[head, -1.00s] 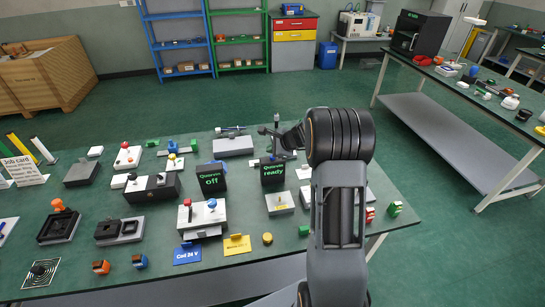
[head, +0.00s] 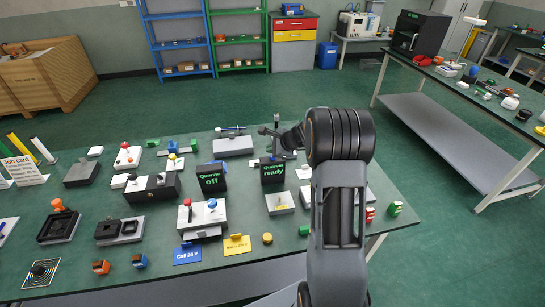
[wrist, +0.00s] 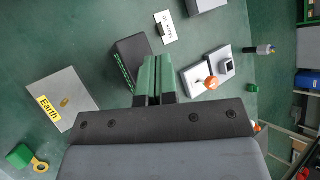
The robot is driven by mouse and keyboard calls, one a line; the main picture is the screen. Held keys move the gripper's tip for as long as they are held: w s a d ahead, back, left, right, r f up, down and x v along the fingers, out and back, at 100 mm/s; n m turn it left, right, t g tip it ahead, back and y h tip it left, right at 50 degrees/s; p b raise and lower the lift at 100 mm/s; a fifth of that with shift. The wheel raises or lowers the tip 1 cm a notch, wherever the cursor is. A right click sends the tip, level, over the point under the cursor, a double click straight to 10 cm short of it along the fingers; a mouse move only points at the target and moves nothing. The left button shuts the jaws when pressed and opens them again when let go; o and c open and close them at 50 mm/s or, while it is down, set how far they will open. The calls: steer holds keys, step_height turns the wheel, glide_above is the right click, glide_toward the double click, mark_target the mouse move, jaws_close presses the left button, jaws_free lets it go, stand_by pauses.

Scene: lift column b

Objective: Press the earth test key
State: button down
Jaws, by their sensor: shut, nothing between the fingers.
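In the wrist view a grey plate (wrist: 72,90) lies on the green bench at the left, with a yellow label reading "Earth" (wrist: 48,108) along its edge. A small brass-coloured spot (wrist: 64,102) shows on the plate beside the label; it is too small to tell its form. My gripper (wrist: 152,60) has green fingers, closed together and empty, to the right of the Earth plate and apart from it. In the head view my arm reaches over the right part of the bench; I cannot pick out the Earth label there.
A black box with green lettering (wrist: 131,58) lies close left of my fingers. A block with an orange knob (wrist: 211,83) is to their right. Two displays reading "off" (head: 211,180) and "ready" (head: 273,171) stand on the crowded bench. A yellow-ringed green piece (wrist: 22,157) is lower left.

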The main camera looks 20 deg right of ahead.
steer(key=shift+f, duration=0.2)
steer(key=shift+f+b, duration=0.25)
steer(key=shift+b, duration=0.3)
steer(key=shift+f+b, duration=0.45)
steer(key=shift+b, duration=0.05)
stand_by(0.6)
steer(key=shift+r, duration=0.2)
steer(key=shift+r+p, duration=0.65)
steer(key=shift+r, duration=0.05)
steer(key=shift+r, duration=0.1)
steer(key=shift+r+p, duration=1.95)
steer(key=shift+r, duration=0.5)
